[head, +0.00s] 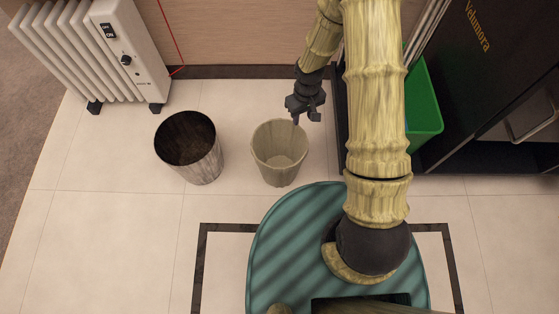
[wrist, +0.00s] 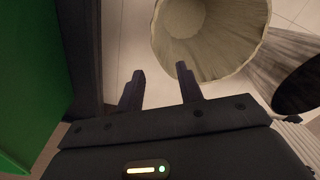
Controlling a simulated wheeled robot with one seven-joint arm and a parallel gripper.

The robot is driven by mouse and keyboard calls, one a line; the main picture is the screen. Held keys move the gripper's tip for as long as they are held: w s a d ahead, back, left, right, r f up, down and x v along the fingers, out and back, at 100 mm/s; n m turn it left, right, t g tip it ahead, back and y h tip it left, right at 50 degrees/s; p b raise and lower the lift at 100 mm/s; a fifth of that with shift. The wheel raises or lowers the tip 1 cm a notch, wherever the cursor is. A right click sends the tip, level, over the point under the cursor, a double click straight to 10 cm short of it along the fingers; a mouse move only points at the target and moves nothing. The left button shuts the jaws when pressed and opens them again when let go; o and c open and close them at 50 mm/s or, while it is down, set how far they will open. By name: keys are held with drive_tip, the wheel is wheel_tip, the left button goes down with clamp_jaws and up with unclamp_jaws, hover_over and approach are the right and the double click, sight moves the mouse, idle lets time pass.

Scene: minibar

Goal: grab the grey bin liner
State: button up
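A pale grey, bag-like bin liner (head: 279,153) with a slightly wavy rim stands upright and open on the tiled floor in the head view. I cannot tell whether a separate bin is under it. It also shows in the wrist view (wrist: 212,65), top right, with its empty inside visible. My gripper (head: 305,117) is at the liner's back right rim. In the wrist view my gripper (wrist: 160,76) has its two fingers apart with nothing between them. The right finger is close to the rim; I cannot tell whether it touches.
A dark, streaked bin (head: 188,150) stands left of the liner. A green bin (head: 423,105) stands to the right, beside a black cabinet (head: 490,80). A white radiator (head: 125,50) is at the back left.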

sight(303, 132)
wheel_tip(303, 132, down, 6)
drive_tip(key=b, duration=0.3)
drive_tip(key=shift+f, duration=0.25)
drive_tip(key=f+b, duration=0.4)
drive_tip(key=f, duration=0.1)
drive_tip(key=shift+s+d+f+b, duration=0.1)
drive_tip(key=shift+d+b, duration=0.2)
drive_tip(key=shift+c, duration=0.5)
clamp_jaws()
